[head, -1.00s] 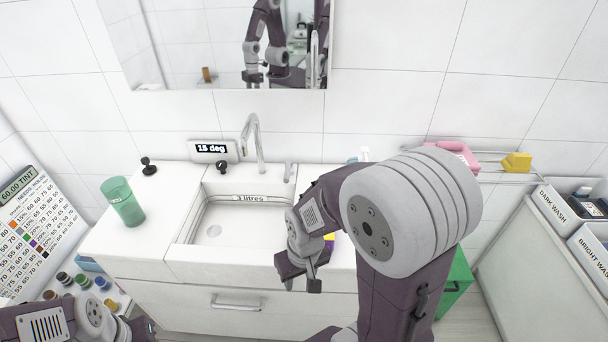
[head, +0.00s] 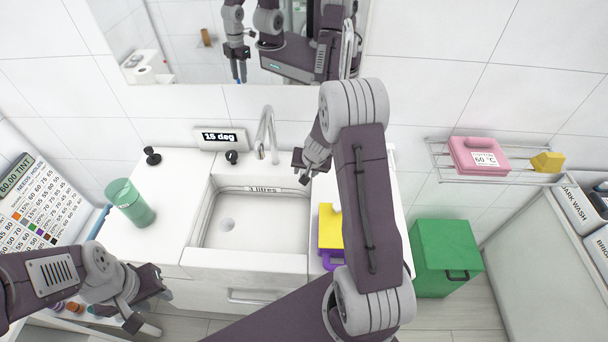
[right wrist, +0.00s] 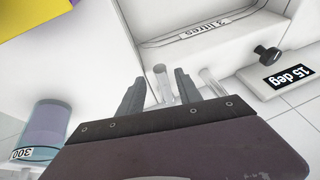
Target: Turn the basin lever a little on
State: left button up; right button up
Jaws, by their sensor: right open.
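The white basin (head: 255,222) with its "3 litres" mark sits in the counter below a curved metal tap (head: 266,128). A black knob (head: 231,157) stands left of the tap, before a display (head: 219,138) reading 15 deg. My right gripper (head: 303,163) is open at the basin's back right. In the right wrist view, a pale upright lever (right wrist: 161,84) stands between the spread fingers of my right gripper (right wrist: 159,92). I cannot tell whether they touch it. In the head view my arm hides the lever. My left gripper (head: 148,308) is open and empty at lower left.
A yellow and purple item (head: 328,230) is beside my right arm. A cup marked 300 (right wrist: 42,130) shows in the wrist view. A green bin (head: 447,258) and pink box (head: 478,155) are at right.

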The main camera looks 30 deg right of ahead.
jog(key=x, duration=0.3)
jog(key=shift+w+r, duration=0.1)
jog(key=shift+s+a+r, duration=0.2)
jog(key=shift+s+r, duration=0.05)
jog(key=shift+s, duration=0.1)
jog(key=shift+w+d+f, duration=0.1)
jog(key=shift+w+f, duration=0.05)
jog(key=shift+w, duration=0.05)
grip_shut()
dwell(0.7)
